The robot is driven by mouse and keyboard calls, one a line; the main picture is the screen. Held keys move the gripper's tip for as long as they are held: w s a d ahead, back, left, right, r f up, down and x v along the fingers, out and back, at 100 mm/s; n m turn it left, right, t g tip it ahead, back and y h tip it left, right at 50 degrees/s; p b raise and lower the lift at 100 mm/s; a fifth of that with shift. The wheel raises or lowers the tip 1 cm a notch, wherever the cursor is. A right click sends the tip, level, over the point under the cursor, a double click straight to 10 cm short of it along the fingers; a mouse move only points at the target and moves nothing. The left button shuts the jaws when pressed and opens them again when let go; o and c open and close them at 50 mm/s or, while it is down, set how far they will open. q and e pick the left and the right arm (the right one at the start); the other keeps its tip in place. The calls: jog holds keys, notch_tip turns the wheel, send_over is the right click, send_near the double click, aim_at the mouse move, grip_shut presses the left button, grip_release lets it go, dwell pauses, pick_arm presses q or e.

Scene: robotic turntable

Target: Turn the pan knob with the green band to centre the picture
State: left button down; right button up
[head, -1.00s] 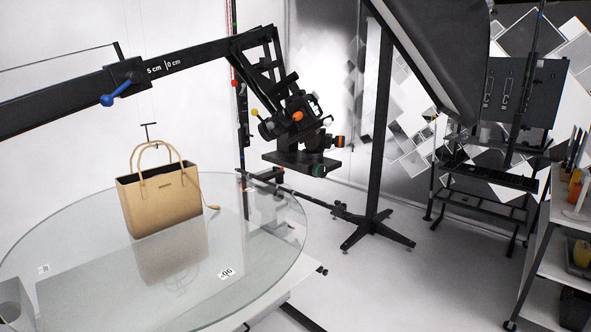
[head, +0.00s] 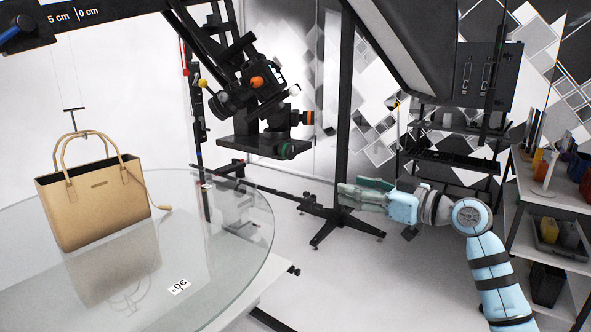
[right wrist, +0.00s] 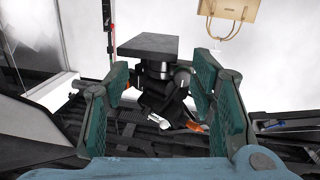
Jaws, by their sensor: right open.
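The pan knob with the green band (head: 288,151) sticks out below the front of the flat black plate on the black camera head (head: 262,100), in the head view. My right gripper (head: 348,188) is to the right of and below that knob in the picture, apart from it, with its fingers pointing left. It is open and empty. In the right wrist view its two green fingers (right wrist: 160,72) stand apart, with the camera head (right wrist: 160,85) seen upside down between them. I cannot make out the green band there. My left gripper is not in view.
A tan handbag (head: 92,200) hangs or stands over the round glass turntable (head: 228,260). A black boom (head: 110,12) carries the camera head. A black stand (head: 343,130) rises behind my right gripper. A shelf unit (head: 555,185) is at the right.

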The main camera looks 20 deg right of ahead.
aim_at(293, 154)
notch_tip(293, 154, up, 6)
jog(key=s+a+n+y, duration=0.1)
jog(key=a+n+y, duration=0.1)
jog(key=a+n, duration=0.1)
jog(key=shift+g, duration=0.4)
jog(key=p+x, duration=0.3)
jog(key=x, duration=1)
jog(key=shift+s+a+r, duration=0.1)
jog(key=shift+a+r, duration=0.05)
jog(key=shift+a, duration=0.05)
jog(key=shift+w+a, duration=0.2)
jog(key=shift+w, duration=0.2)
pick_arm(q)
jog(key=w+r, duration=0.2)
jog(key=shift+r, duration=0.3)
pick_arm(e)
jog(key=shift+d, duration=0.1)
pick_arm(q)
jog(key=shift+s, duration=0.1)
pick_arm(e)
jog(key=shift+s, duration=0.1)
jog(key=shift+c, duration=0.8)
jog(key=c, duration=1)
